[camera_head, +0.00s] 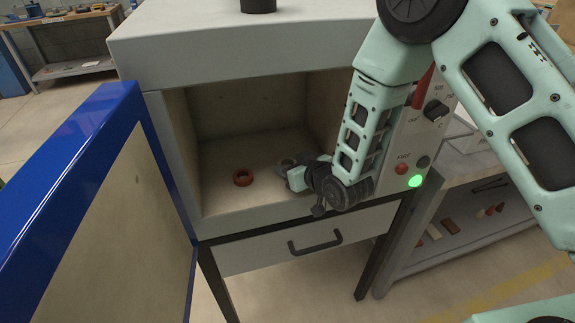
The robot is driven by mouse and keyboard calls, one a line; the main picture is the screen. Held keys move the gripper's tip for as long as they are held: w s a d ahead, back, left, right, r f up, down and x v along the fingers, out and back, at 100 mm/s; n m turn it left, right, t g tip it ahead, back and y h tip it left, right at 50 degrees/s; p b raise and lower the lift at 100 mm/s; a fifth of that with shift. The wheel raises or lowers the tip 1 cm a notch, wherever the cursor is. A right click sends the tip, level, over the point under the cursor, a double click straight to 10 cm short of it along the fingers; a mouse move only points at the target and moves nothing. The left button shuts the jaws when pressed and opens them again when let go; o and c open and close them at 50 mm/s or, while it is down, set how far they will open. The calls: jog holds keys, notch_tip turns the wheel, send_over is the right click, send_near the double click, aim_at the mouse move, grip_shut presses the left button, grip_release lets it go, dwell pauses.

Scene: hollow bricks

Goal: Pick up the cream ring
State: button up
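A small pale ring, seemingly the cream ring (288,162), lies on the floor inside the open kiln chamber and is partly hidden by my gripper. My gripper (283,173) reaches into the chamber from the right, its tip close to the pale ring's near side. I cannot tell whether it touches the ring, or whether the fingers are open or shut. A red-brown ring (243,177) lies flat on the chamber floor to the left, apart from my gripper.
The kiln (240,42) has a blue door (85,200) swung open on the left. Its chamber walls and front sill surround my gripper. A drawer (305,240) is below. The control panel with a green light (415,181) is at right. A shelf with bricks (450,226) stands beyond.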

jog(key=shift+c, duration=0.9)
